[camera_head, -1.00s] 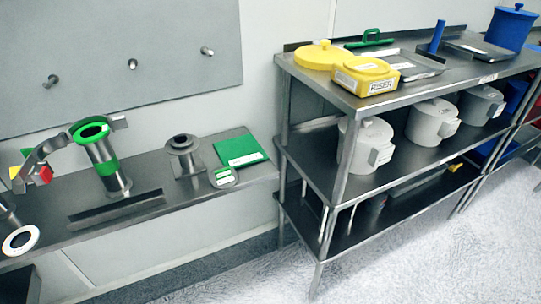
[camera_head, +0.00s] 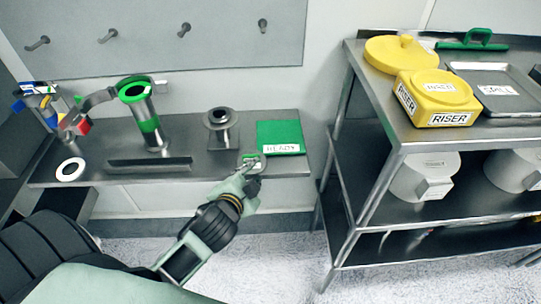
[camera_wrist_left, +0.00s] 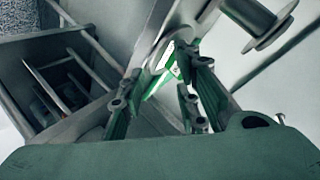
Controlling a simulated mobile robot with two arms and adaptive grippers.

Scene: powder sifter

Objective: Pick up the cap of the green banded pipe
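The green banded pipe (camera_head: 148,124) stands upright on the wall shelf at the left, with a green ring at its top and a curved metal clamp beside it. A small grey piece with a green and white label (camera_head: 252,160) lies near the shelf's front edge; I cannot tell for sure that it is the cap. My left gripper (camera_head: 248,176) is at this piece and partly hides it. In the left wrist view its fingers (camera_wrist_left: 160,95) are apart, with green and white surfaces (camera_wrist_left: 170,68) beyond them. Contact cannot be told. My right gripper is not in view.
A plain flanged pipe (camera_head: 220,130) and a green panel marked READY (camera_head: 281,136) stand close to the gripper. A white ring (camera_head: 70,170) lies at the left of the shelf (camera_head: 110,178). A steel rack (camera_head: 400,130) with yellow riser parts (camera_head: 437,98) is at the right.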

